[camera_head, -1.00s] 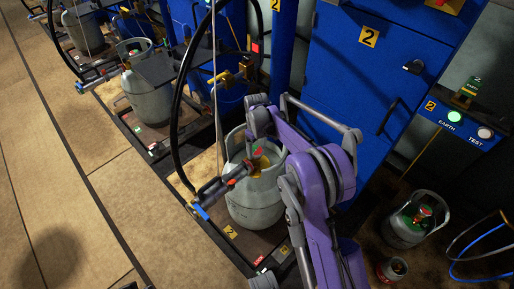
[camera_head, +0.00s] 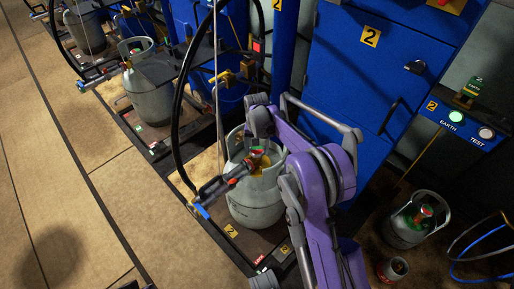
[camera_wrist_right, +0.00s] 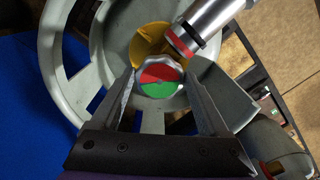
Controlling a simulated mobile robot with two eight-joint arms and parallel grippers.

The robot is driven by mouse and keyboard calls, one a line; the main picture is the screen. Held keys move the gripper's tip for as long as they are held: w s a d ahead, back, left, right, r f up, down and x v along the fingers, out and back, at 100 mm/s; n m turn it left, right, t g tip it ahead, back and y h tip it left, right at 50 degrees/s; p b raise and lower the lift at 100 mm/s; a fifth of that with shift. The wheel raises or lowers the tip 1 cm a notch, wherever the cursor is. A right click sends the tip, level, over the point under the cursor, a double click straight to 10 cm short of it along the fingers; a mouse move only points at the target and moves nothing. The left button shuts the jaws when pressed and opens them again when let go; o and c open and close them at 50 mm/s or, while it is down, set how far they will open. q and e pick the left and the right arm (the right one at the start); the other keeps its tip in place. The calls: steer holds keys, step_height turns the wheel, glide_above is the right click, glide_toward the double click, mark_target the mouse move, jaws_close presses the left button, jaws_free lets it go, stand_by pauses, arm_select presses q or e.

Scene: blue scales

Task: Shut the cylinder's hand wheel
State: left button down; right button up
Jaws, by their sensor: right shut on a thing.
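A grey gas cylinder (camera_head: 255,207) stands upright on the scale, inside a black hose loop. Its hand wheel (camera_wrist_right: 158,88), with a red half and a green half, sits inside the collar (camera_wrist_right: 58,60) at the top; the wheel also shows in the head view (camera_head: 258,158). My right gripper (camera_wrist_right: 159,76) reaches down into the collar with one finger on each side of the wheel and is shut on it. A metal hose coupling (camera_wrist_right: 205,22) with a red ring meets the yellow valve part beside the wheel.
A blue cabinet (camera_head: 375,75) stands behind. More grey cylinders (camera_head: 147,90) stand along the line at the left. A smaller cylinder (camera_head: 410,222) stands at the lower right. The floor (camera_head: 90,200) at the left is clear.

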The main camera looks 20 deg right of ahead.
mark_target(256, 150)
steer(key=m, duration=0.4)
steer(key=shift+m, duration=0.3)
steer(key=m, duration=0.4)
steer(key=shift+w+a+m, duration=0.1)
steer(key=shift+w+m, duration=0.05)
steer(key=shift+m, duration=0.25)
steer(key=o, duration=1.2)
steer(key=shift+o, duration=0.2)
step_height(256, 150, up, 11)
steer(key=p, duration=0.2)
steer(key=shift+f, duration=0.1)
